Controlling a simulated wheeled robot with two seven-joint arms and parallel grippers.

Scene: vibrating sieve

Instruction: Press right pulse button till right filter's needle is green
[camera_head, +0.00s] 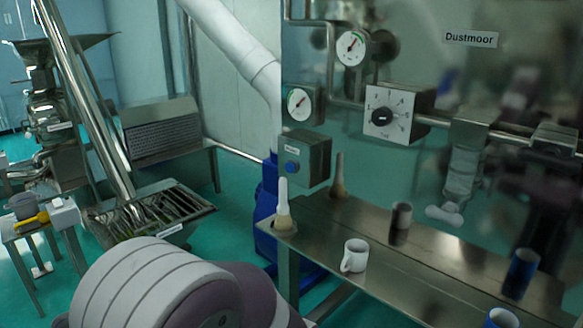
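A grey button box (306,158) with a round blue button (292,167) hangs at the left edge of the shiny panel. Its small label is too small to read. A round gauge (299,103) with a white face sits just above it. A second round gauge (352,46) sits higher and to the right, on a pipe. Each has a thin needle, but the colour zone under it is too small to tell. Only one pulse button is clearly visible. Neither gripper is in view, and nothing is seen touching the button.
A knob box (381,117) is right of the gauges. A steel shelf (385,262) below holds a white-handled brush (283,205), a white mug (354,255) and a blue cup (502,318). My own white and purple arm part fills the lower left. A slatted steel hopper (150,215) stands behind.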

